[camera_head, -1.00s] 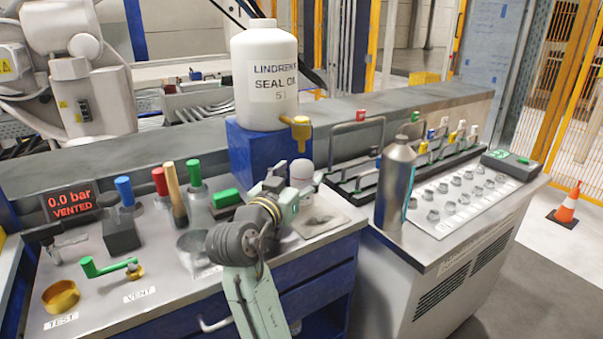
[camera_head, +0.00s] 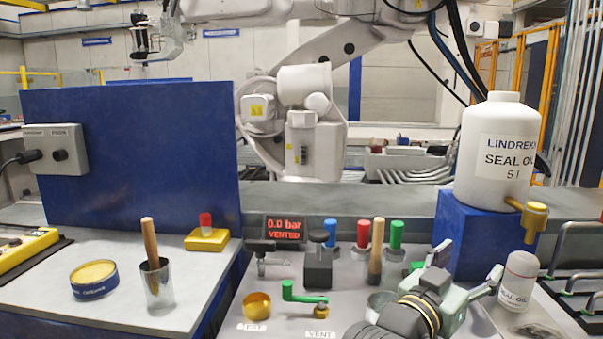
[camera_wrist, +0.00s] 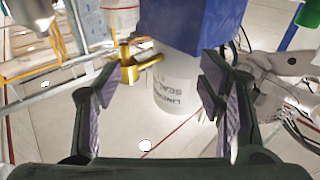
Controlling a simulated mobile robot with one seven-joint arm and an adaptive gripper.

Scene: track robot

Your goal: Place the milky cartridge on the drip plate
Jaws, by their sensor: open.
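I cannot pick out a milky cartridge for certain. A small whitish jar (camera_head: 517,280) labelled SEAL OIL stands below the brass tap (camera_head: 532,215), at the right of the bench. Beside its base a flat plate with a dark stain (camera_head: 540,330) is partly visible; it appears to be the drip plate. My gripper (camera_head: 467,268) is left of the jar, above the bench, with its fingers apart. In the wrist view my gripper (camera_wrist: 157,88) is open with nothing between the pads; the big oil bottle (camera_wrist: 180,85) and blue block (camera_wrist: 190,25) appear beyond, upside down.
The large bottle (camera_head: 498,150) sits on a blue block (camera_head: 475,235). Blue (camera_head: 330,232), red (camera_head: 363,233) and green (camera_head: 396,234) cylinders stand behind a brush (camera_head: 376,250). A blue panel (camera_head: 130,150) rises left.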

